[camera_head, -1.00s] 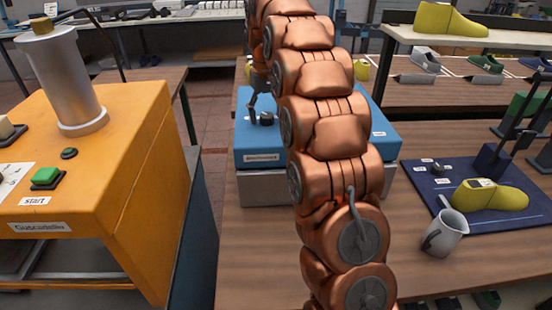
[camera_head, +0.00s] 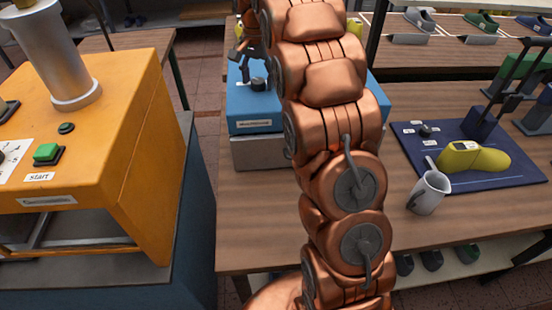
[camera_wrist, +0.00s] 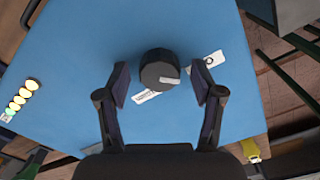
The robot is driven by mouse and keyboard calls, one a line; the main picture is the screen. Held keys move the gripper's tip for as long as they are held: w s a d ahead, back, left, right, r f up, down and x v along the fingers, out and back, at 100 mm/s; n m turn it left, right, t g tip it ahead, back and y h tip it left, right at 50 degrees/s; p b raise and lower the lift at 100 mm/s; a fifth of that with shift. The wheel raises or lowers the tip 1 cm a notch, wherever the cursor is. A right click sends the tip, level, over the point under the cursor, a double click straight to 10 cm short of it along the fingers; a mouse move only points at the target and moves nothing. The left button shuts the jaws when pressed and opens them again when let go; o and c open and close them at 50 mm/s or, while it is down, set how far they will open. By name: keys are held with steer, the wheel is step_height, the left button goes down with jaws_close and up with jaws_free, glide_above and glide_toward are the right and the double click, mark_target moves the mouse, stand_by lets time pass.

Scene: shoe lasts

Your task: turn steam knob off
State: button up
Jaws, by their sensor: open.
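The knob (camera_wrist: 158,70) is a dark round dial with a pale pointer mark, on the blue top of a machine (camera_wrist: 75,60). White labels lie beside it, too small to read. In the wrist view my gripper (camera_wrist: 160,88) is open, with one finger on each side of the knob and a gap to each. In the head view the knob (camera_head: 258,84) shows just right of my gripper's dark fingers (camera_head: 244,72). My copper arm hides the machine's middle. I cannot tell whether the fingers are at the knob's height.
A yellow-orange machine (camera_head: 120,130) with a green start button (camera_head: 46,152) stands left. A metal jug (camera_head: 428,193) and a blue mat (camera_head: 410,150) with a yellow shoe last (camera_head: 478,158) are right. In the wrist view, a row of lit lamps (camera_wrist: 20,97) is at left.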

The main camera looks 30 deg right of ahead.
mark_target(258, 81)
steer(key=m+p, duration=0.2)
steer(key=m, duration=0.1)
steer(key=shift+r+p, duration=0.3)
steer(key=shift+p, duration=0.05)
steer(key=m+p, duration=0.3)
steer(key=m, duration=0.1)
steer(key=shift+f+m+p, duration=0.15)
steer(key=shift+m+p, duration=0.2)
steer(key=shift+m, duration=0.05)
steer(key=shift+r+b, duration=1.4)
steer(key=shift+r, duration=2.3)
steer(key=shift+s, duration=0.1)
steer(key=s+a+f+n+b, duration=0.1)
steer(key=s+a+f+n, duration=0.2)
steer(key=s, duration=0.6)
steer(key=s+a+f+n+b, duration=0.2)
steer(key=s+n, duration=0.3)
steer(key=s, duration=0.5)
steer(key=s+a+f+n+g+b, duration=0.1)
steer(key=s+a+f+n+b, duration=0.1)
steer(key=s+a+n, duration=0.3)
steer(key=shift+s+f, duration=0.9)
steer(key=shift+s, duration=1.4)
